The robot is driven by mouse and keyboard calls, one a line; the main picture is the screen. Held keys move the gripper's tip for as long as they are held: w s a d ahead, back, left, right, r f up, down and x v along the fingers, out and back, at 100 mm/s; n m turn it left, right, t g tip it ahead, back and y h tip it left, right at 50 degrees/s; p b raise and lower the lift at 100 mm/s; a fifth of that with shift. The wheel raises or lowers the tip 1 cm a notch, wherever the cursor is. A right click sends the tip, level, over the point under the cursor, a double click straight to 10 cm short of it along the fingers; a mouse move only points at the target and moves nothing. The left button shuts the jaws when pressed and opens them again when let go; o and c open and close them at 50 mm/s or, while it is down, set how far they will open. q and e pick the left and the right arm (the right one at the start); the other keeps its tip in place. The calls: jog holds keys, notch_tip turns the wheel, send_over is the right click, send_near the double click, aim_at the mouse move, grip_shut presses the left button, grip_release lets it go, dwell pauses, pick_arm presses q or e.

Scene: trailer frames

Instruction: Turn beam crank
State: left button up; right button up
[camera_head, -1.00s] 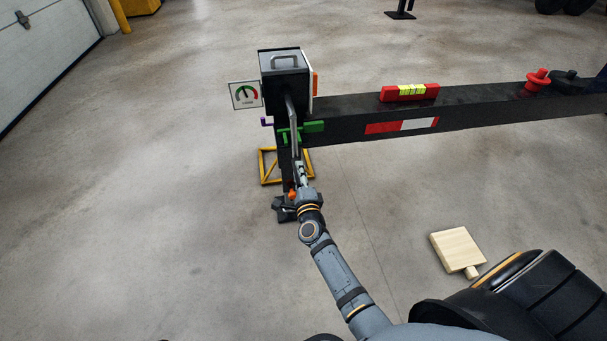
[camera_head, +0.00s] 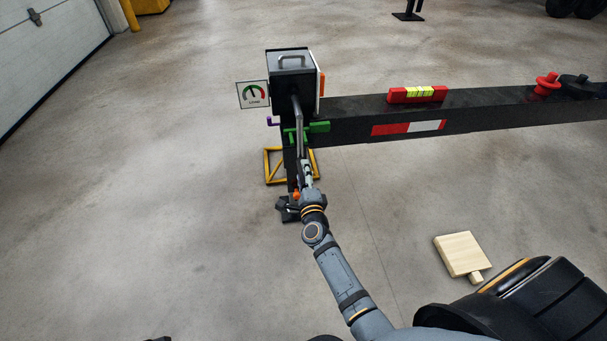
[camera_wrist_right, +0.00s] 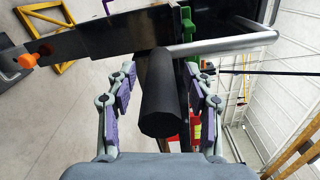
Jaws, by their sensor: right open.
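The beam crank (camera_head: 299,122) is a grey bent rod running down the front of a black box (camera_head: 289,75) at the left end of a black beam (camera_head: 352,131). In the right wrist view, its black cylindrical grip (camera_wrist_right: 164,105) lies between the two fingers of my right gripper (camera_wrist_right: 163,82), which is open. Gaps show on both sides of the grip, so the fingers are around it but apart from it. The crank's bare metal rod (camera_wrist_right: 225,44) runs off to the right there. In the head view, the gripper (camera_head: 308,176) partly hides the grip. My left gripper is not visible.
A dial plate (camera_head: 252,94) stands left of the box, and a green lever (camera_head: 319,127) sits just beside the crank. A yellow frame (camera_head: 268,166) is on the floor around the post. A red level (camera_head: 417,94) lies on the beam. A wooden block (camera_head: 461,254) lies lower right. Floor at left is clear.

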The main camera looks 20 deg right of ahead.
jog(key=v, duration=0.7)
jog(key=shift+s, duration=0.2)
